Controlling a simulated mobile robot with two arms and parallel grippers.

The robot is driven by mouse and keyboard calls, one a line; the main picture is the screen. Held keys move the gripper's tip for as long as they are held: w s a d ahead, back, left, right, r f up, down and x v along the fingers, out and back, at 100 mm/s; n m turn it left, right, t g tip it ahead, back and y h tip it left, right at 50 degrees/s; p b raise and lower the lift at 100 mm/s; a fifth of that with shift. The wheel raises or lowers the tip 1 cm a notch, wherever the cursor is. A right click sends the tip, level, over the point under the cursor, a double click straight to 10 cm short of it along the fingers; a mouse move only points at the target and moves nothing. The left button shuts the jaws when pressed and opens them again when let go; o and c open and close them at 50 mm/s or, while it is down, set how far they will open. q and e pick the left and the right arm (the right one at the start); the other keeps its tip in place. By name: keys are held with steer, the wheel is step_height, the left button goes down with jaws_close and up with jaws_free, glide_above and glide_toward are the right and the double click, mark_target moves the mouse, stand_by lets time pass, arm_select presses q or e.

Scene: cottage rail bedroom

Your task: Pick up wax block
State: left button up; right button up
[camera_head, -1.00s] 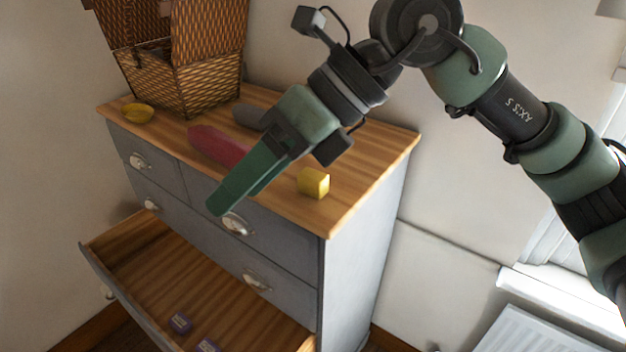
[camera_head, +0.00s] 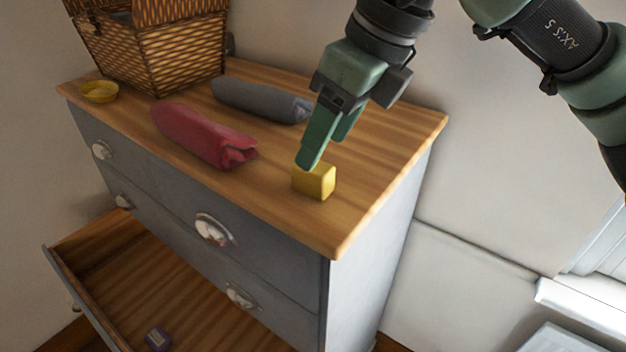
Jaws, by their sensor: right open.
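The wax block appears to be the small yellow block (camera_head: 316,182) on the wooden top of the grey dresser (camera_head: 374,196), towards its right front corner. My right gripper (camera_head: 322,156) comes down from above, its green fingers pointing down just behind and over the block. It is open and holds nothing. One fingertip overlaps the block's upper left edge in the picture; I cannot tell whether it touches. My left gripper is not in view.
A red rolled cloth (camera_head: 204,136) and a grey rolled cloth (camera_head: 261,100) lie left of the block. A wicker basket (camera_head: 160,55) and a yellow dish (camera_head: 99,92) stand farther left. A lower drawer (camera_head: 120,290) is pulled out, with a purple item (camera_head: 158,339) inside.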

mark_target(313, 178)
steer(key=p+x, duration=0.1)
steer(key=x, duration=0.1)
steer(key=p+x, duration=0.1)
steer(key=x, duration=0.1)
steer(key=p+x, duration=0.1)
steer(key=x, duration=0.2)
steer(key=shift+w+d, duration=0.2)
steer(key=shift+w, duration=0.1)
steer(key=shift+w+a+f, duration=0.1)
steer(key=shift+f, duration=0.1)
steer(key=c, duration=0.5)
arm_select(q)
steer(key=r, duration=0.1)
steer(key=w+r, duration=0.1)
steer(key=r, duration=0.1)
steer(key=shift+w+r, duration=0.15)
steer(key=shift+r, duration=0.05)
arm_select(e)
jaws_close()
